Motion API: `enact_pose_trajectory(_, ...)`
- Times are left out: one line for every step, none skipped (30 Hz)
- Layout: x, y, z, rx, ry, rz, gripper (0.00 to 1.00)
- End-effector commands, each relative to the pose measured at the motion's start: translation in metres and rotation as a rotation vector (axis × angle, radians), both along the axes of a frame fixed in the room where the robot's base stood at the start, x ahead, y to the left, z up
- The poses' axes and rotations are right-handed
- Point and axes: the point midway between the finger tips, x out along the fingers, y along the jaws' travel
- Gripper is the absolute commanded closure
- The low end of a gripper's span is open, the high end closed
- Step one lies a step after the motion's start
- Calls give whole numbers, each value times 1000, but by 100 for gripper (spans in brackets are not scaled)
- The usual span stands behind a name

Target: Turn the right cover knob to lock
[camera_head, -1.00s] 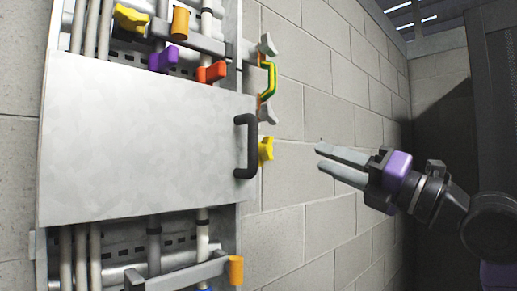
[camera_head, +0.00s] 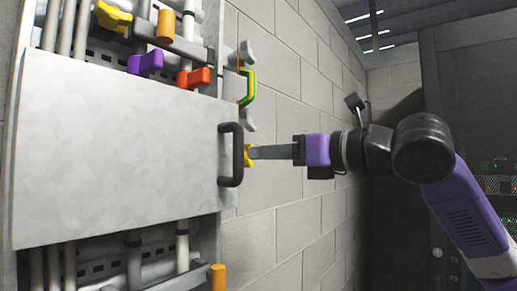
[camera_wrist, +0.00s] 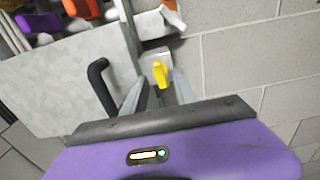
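In the wrist view the yellow knob (camera_wrist: 160,73) shows upright between the ends of the two grey fingers of my gripper (camera_wrist: 160,84). The fingers are apart, one on each side of the knob. I cannot tell whether either finger touches it.
Purple (camera_head: 146,62), orange-red (camera_head: 193,77) and yellow (camera_head: 112,17) handles stand on pipes above the cover. A green-yellow handle (camera_head: 248,87) is above the knob. A block wall (camera_head: 290,220) lies close behind. A dark cabinet (camera_head: 475,110) stands at the right.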

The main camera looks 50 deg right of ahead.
Motion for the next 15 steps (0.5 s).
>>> enact_pose_trajectory(7,1,2,3,0,3,66)
enact_pose_trajectory(10,1,2,3,0,2,66)
enact_pose_trajectory(14,0,2,3,0,2,66)
enact_pose_trajectory(16,1,1,3,0,2,66)
enact_pose_trajectory(18,1,1,3,0,1,66)
enact_pose_trajectory(21,1,1,2,-1,1,66)
enact_pose_trajectory(22,1,1,2,-1,1,66)
enact_pose_trajectory(23,1,1,2,-1,1,66)
enact_pose_trajectory(24,1,0,1,-1,0,66)
enact_pose_trajectory(24,1,0,1,-1,0,66)
enact_pose_trajectory(24,1,0,1,-1,0,66)
enact_pose_trajectory(24,1,0,2,-1,0,66)
enact_pose_trajectory(24,1,0,2,-1,0,66)
enact_pose_trajectory(24,1,0,2,-1,0,66)
enact_pose_trajectory(24,1,0,2,-1,0,66)
